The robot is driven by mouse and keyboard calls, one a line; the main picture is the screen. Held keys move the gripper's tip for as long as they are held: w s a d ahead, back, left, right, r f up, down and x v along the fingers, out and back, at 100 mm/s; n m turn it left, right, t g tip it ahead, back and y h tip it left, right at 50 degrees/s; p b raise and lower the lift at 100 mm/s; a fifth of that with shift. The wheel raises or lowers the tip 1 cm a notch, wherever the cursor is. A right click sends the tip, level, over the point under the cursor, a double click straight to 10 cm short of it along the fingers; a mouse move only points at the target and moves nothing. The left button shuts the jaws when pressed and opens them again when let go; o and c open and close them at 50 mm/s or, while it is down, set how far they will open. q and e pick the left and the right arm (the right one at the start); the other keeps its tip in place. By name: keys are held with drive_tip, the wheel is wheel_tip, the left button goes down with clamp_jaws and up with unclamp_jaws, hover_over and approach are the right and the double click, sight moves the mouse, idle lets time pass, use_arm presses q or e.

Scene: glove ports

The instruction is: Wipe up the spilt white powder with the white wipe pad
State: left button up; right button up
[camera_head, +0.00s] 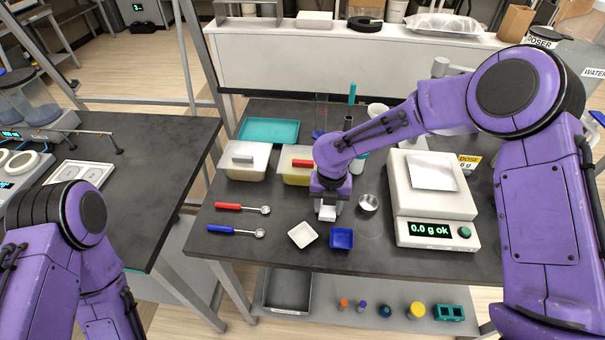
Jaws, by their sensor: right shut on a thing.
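My right gripper (327,210) points down at the middle of the dark bench, just left of a small metal cup. It is shut on a small white thing low between its fingers, which looks like the white wipe pad; the gripper hides most of it. I cannot tell whether the pad touches the bench top. I cannot make out the white powder; the gripper and arm cover part of the bench. My left arm is at the lower left, and its gripper is out of view.
Near the right gripper are a white dish (302,234), a blue dish (341,238) and the metal cup (369,203). A balance (436,234) stands to the right. Red (229,206) and blue (222,229) handled spoons lie left. Lidded tubs (245,172) stand behind.

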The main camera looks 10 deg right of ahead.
wheel_tip(320, 180, up, 2)
drive_tip(key=shift+s+d+r+p, duration=0.1)
drive_tip(key=shift+d+p, duration=0.05)
drive_tip(key=shift+p, duration=0.6)
wheel_tip(320, 180, up, 4)
drive_tip(key=p, duration=0.4)
drive_tip(key=shift+r, duration=0.95)
